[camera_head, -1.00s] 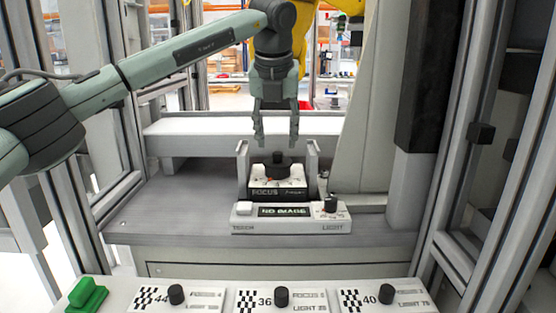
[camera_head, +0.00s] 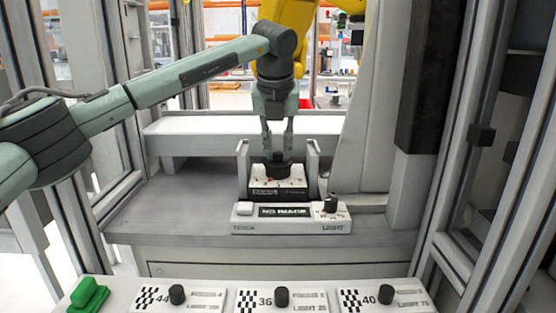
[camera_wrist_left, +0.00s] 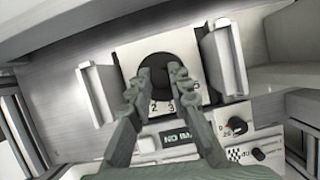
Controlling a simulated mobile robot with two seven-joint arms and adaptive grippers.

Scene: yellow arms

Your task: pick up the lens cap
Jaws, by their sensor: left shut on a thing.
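A black round cap (camera_head: 278,169), which I take for the lens cap, sits on top of the white and black focus unit (camera_head: 277,193) between two upright grey plates. It also shows in the left wrist view (camera_wrist_left: 154,68), partly covered by the fingers. My left gripper (camera_head: 278,153) points down and is shut on the cap, its fingertips on either side of it. In the left wrist view my left gripper (camera_wrist_left: 156,84) has its two fingers at the cap's edges. The cap still rests at the unit's top, over a numbered dial. My right gripper is not in view.
A control box (camera_head: 290,218) reading NO IMAGE, with a black knob, stands in front. A front panel holds several cards with black knobs, and a green block (camera_head: 88,295) lies at left. Upright grey plates (camera_head: 312,165) closely flank the focus unit.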

